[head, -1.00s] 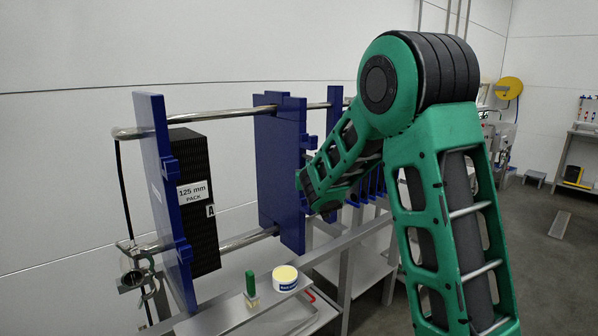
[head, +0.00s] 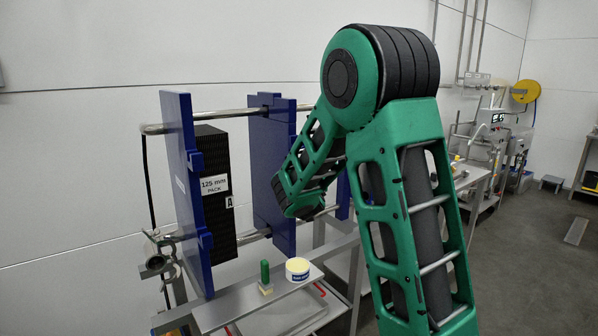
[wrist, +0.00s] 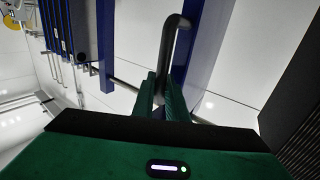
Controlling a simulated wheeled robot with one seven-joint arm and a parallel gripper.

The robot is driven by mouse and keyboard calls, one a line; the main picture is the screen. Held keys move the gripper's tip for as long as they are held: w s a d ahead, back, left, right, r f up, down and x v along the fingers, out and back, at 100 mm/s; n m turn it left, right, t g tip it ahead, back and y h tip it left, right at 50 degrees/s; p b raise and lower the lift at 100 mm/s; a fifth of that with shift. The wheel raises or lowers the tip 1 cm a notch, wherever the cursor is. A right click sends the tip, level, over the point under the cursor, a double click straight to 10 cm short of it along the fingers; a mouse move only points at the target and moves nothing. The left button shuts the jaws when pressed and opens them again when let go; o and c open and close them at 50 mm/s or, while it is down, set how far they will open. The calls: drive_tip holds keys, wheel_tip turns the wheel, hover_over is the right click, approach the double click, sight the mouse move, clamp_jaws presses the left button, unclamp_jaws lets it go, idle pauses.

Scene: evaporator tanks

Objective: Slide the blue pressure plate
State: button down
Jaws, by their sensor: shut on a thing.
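The blue pressure plate (head: 261,165) stands upright on the horizontal steel rails, right of the black 125 mm pack (head: 216,215). A gap is still open between plate and pack. In the wrist view, the fingers of my gripper (wrist: 166,92) are shut on the dark bar handle (wrist: 176,48) of the blue plate (wrist: 207,50). The black pack (wrist: 294,85) shows at the right edge there. In the head view, the fingertips are hidden by my arm and the plate.
A blue end plate (head: 179,180) stands left of the pack. A green-handled brush (head: 265,275) and a white tub (head: 298,270) sit on the shelf in front. More blue plates (wrist: 67,38) hang on the other side in the wrist view.

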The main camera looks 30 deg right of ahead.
drive_tip(key=shift+s+d+f, duration=0.1)
drive_tip(key=shift+f, duration=0.1)
drive_tip(key=c, duration=1.8)
unclamp_jaws()
drive_tip(key=shift+d, duration=0.1)
drive_tip(key=shift+o, duration=0.2)
drive_tip(key=shift+r, duration=0.1)
drive_tip(key=v, duration=1)
drive_tip(key=shift+s+a, duration=0.25)
drive_tip(key=shift+s, duration=0.05)
